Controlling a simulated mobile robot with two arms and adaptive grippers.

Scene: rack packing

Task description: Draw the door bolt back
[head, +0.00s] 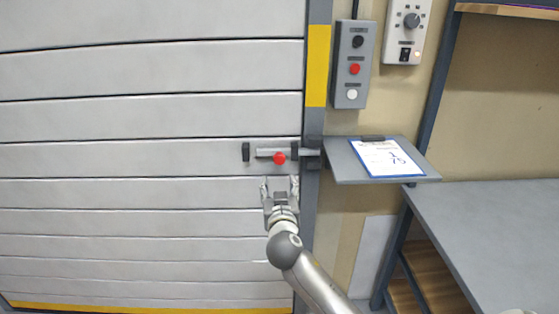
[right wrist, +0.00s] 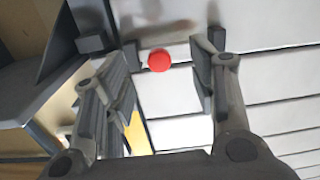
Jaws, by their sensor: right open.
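The door bolt (head: 270,152) is a grey bar lying level on the white slatted door (head: 150,155). Its right end reaches the dark keeper (head: 313,152) on the door frame. A red knob (head: 280,158) sits on the bolt. My right gripper (head: 280,182) is open and empty just below the knob in the head view. In the right wrist view the red knob (right wrist: 159,60) shows beyond and between the two open fingers, apart from them. My left gripper is in neither view.
A small grey shelf (head: 350,175) with a clipboard (head: 388,158) sticks out right of the frame. A button box (head: 355,65) and a dial box (head: 407,30) hang above. A grey table (head: 480,215) stands at the right. The door left of the bolt is clear.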

